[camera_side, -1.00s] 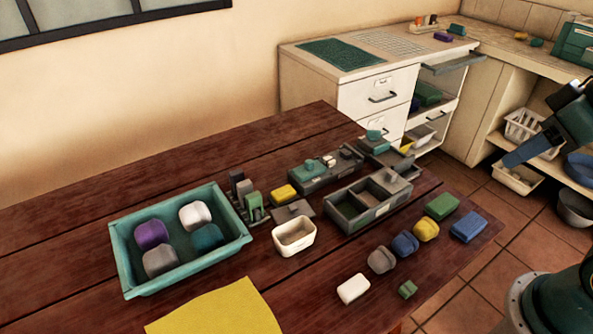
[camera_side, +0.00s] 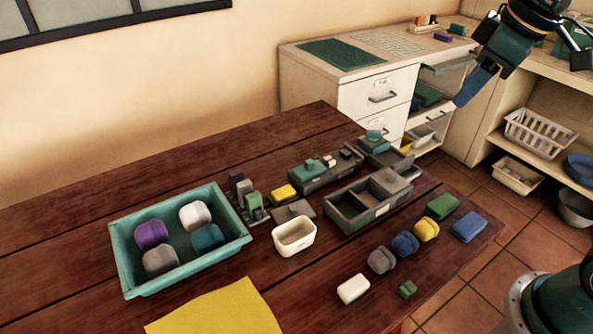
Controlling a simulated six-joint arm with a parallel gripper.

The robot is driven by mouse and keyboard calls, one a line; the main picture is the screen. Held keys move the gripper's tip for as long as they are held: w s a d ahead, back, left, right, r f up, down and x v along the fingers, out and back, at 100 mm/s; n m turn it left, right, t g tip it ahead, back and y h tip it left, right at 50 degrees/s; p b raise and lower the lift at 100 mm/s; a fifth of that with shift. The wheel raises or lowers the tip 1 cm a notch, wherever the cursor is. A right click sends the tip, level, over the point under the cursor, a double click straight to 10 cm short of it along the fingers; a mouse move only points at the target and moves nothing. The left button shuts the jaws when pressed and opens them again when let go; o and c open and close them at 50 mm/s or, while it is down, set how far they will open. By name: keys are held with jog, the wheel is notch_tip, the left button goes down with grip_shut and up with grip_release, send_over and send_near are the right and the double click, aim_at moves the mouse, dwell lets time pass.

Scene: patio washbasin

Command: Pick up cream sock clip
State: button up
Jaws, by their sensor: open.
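A small cream-white block (camera_side: 353,289) lies on the wooden table near its front edge, left of a small green piece (camera_side: 407,289). It is the closest match to the cream sock clip, but I cannot make out clip details. My gripper (camera_side: 474,86) is at the upper right, raised above and beyond the table's right end. It is open, with nothing seen between its fingers, and well apart from the cream block.
Grey, blue, yellow and green pieces line the table's right side. A grey divided box (camera_side: 352,222), a cream cup (camera_side: 293,251) and a teal tray (camera_side: 122,246) holding rolled bundles stand further left. A yellow cloth (camera_side: 215,310) lies at the front.

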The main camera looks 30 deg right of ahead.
jog(key=w+n+g, duration=0.1)
jog(key=w+n, duration=0.3)
jog(key=w, duration=0.9)
jog(key=n+g, duration=0.3)
jog(key=n, duration=0.7)
send_over(329, 159)
notch_tip(329, 159, down, 24)
jog(key=shift+s+f, duration=0.1)
jog(key=shift+f, duration=4.05)
jog(key=shift+f, duration=0.1)
jog(key=shift+d+f, duration=0.1)
jog(key=shift+f, duration=2.4)
